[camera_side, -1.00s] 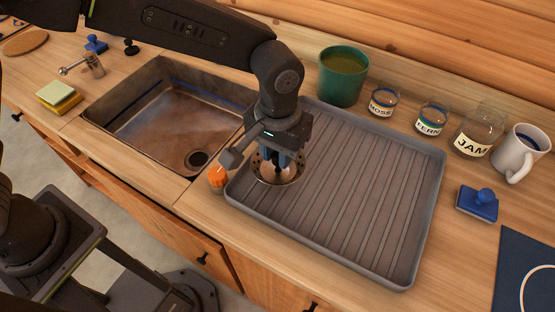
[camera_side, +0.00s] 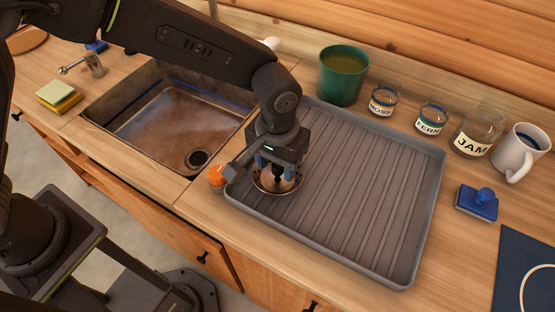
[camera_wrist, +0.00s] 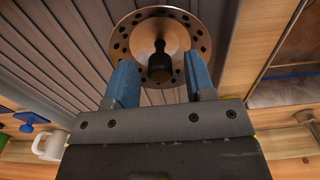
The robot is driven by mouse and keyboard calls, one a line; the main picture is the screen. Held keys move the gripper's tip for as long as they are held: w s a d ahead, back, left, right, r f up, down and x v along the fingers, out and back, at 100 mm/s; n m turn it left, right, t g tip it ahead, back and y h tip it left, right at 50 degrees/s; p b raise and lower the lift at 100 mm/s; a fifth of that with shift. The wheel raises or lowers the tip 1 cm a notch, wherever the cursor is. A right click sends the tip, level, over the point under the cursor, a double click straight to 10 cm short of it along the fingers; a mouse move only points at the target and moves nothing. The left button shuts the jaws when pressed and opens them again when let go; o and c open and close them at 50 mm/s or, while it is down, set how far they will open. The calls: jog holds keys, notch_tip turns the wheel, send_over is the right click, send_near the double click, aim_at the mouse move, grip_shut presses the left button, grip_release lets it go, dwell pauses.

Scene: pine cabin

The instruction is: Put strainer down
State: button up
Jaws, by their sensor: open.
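The strainer is a round metal disc with holes around its rim and a dark central knob. It lies on the left part of the grey ribbed drain tray (camera_side: 370,215). In the wrist view the strainer (camera_wrist: 128,38) is just beyond my fingertips, with its knob between them. My gripper (camera_side: 277,178) is directly over the strainer, pointing down, with its blue fingers low around the knob. In the wrist view my gripper (camera_wrist: 160,78) is open, with a gap between each finger and the knob. The gripper hides part of the strainer in the side view.
The metal sink (camera_side: 165,120) lies left of the tray. An orange object (camera_side: 216,176) stands close by the tray's left edge. A green cup (camera_side: 342,75), labelled jars (camera_side: 432,119) and a white mug (camera_side: 520,152) line the back. The tray's right side is clear.

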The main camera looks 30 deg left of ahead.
notch_tip(320, 180, up, 12)
jog(key=s+a+r+t, duration=0.1)
jog(key=a+r, duration=0.4)
jog(key=a, duration=0.3)
jog(key=s+a+t, duration=0.4)
jog(key=s+a, duration=0.9)
jog(key=a, duration=0.5)
jog(key=shift+s+t, duration=0.3)
jog(key=shift+s, duration=0.05)
